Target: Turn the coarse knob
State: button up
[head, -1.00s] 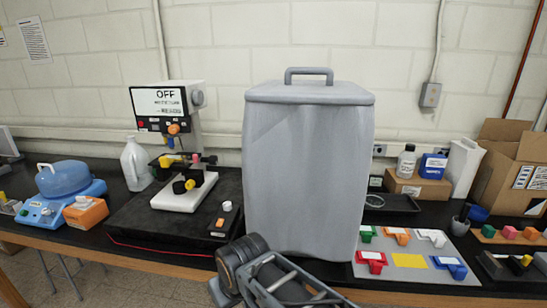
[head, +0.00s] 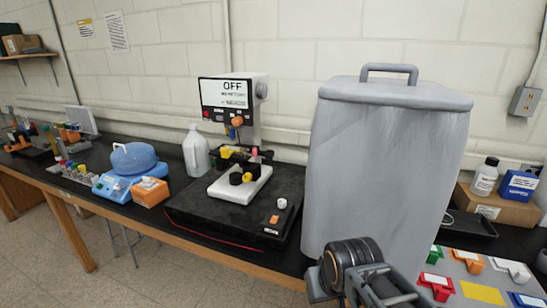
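A white microscope (head: 242,180) with a screen reading OFF (head: 226,92) stands on a black pad (head: 190,208) on the bench. Black and yellow knobs (head: 241,177) sit low on its side, above the white base; I cannot tell which one is the coarse knob. An orange knob (head: 237,121) shows under the screen. Part of my arm shows at the bottom right, in front of the grey bin, well apart from the microscope. My gripper is not in view.
A large grey lidded bin (head: 385,170) stands right of the microscope. A white jug (head: 196,153), a blue device with a dome (head: 131,166) and an orange box (head: 151,191) are to its left. Colored holders (head: 436,286) lie at the right.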

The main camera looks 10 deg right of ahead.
aim_at(269, 154)
jog(key=z, duration=0.05)
jog(key=k, duration=0.5)
jog(key=u, duration=0.7)
jog(key=i, duration=1.65)
jog(key=z, duration=0.65)
